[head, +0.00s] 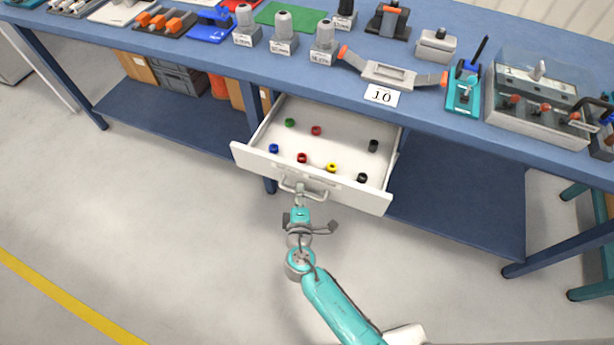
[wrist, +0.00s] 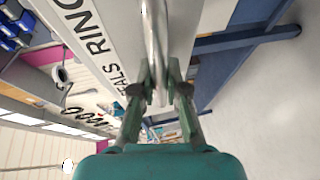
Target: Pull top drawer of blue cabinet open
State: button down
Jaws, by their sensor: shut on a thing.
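A white drawer (head: 310,182) under the blue workbench (head: 220,66) stands pulled well out, with its inside showing. I see no separate blue cabinet; the drawer hangs under the blue bench top. My gripper (head: 299,190) is at the grey bar handle (head: 286,186) on the drawer front. In the wrist view my gripper's fingers (wrist: 160,88) are closed on the handle (wrist: 157,40), one on each side of the bar. The drawer front (wrist: 105,35) there carries black lettering, partly cut off.
Several small coloured rings, such as a yellow one (head: 331,167), lie in the drawer. A blue lower shelf (head: 460,200) lies to the right. The floor (head: 150,230) in front is clear.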

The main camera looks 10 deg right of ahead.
jog(key=s+a, duration=0.2)
jog(key=s, duration=0.1)
jog(key=shift+s+a, duration=0.2)
jog(key=c, duration=1.2)
grip_release()
jog(key=v, duration=1.2)
